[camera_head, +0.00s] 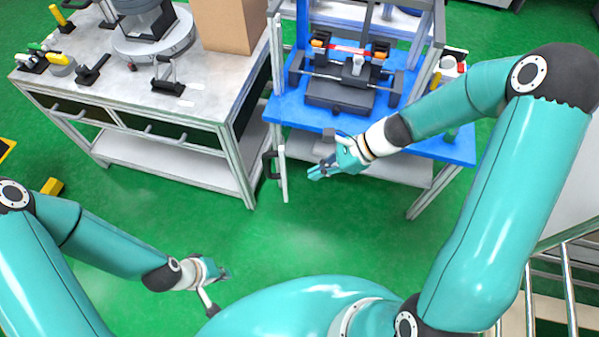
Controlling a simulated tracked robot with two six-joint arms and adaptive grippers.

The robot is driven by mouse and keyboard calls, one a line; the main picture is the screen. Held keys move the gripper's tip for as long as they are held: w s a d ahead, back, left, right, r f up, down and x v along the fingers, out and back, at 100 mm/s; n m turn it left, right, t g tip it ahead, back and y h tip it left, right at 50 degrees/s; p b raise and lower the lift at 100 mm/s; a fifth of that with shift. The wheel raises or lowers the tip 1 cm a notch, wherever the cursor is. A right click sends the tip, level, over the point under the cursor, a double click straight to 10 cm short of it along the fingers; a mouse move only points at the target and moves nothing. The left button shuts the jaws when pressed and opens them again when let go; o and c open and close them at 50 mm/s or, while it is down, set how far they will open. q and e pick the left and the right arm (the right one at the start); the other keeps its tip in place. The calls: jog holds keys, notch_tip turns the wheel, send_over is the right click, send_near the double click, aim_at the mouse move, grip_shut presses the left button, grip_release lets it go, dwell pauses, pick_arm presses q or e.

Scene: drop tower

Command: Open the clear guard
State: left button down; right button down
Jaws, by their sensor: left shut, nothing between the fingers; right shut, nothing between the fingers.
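The clear guard seems to be seen nearly edge-on at the left front of the drop tower (340,85). I make out a pale upright edge bar (283,175) with a black handle (268,164) on its left side. The clear panel itself is hard to see, and its exact angle I cannot tell. The bar stands out in front of the blue table, toward me. My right gripper (320,172) is shut and empty, a little right of the bar and seemingly apart from it. My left gripper (222,275) is shut and empty, low over the green floor, far from the guard.
A grey workbench (120,80) with tools, a brown box (228,25) and a round-based machine (152,40) stands at the left. The blue table (420,148) carries the tower. Metal rails (567,285) are at lower right. Green floor is free in the middle.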

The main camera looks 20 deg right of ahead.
jog(key=a, duration=0.1)
jog(key=w+a, duration=0.1)
jog(key=a, duration=0.1)
jog(key=a+f, duration=0.1)
jog(key=shift+w+a+p, duration=0.15)
jog(key=shift+a+p, duration=0.15)
jog(key=shift+a, duration=0.1)
